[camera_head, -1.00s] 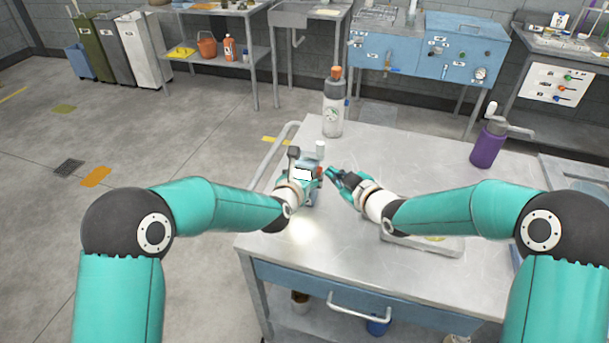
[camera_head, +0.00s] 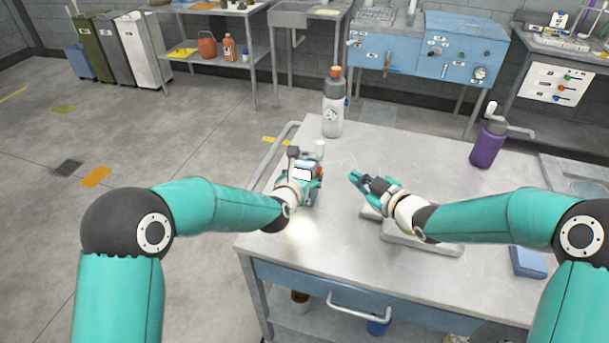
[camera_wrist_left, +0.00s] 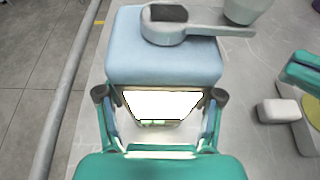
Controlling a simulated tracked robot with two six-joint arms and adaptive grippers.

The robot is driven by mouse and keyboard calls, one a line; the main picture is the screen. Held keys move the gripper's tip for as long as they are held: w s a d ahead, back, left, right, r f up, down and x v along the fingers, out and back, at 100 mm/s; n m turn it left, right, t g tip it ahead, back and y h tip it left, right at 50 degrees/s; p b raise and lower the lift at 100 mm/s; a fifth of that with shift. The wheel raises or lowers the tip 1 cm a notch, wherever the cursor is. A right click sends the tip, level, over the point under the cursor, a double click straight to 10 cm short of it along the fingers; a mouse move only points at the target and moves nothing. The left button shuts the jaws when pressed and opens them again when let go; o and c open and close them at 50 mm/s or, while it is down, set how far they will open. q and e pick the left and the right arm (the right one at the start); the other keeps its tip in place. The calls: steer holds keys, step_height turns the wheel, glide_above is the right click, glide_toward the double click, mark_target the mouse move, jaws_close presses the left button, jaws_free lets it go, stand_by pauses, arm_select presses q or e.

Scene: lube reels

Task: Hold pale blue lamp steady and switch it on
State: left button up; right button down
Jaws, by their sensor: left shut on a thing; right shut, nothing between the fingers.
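A grey bottle with an orange cap (camera_head: 333,112) stands behind the lamp. A purple bottle (camera_head: 487,146) stands at the back right. A flat grey tray (camera_head: 430,246) lies below my right arm, and a blue block (camera_head: 527,262) lies near the front right.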

stand_by(0.4)
arm_select(q)
steer(key=o, duration=1.6)
steer(key=shift+c, duration=0.2)
steer(key=shift+s, duration=0.1)
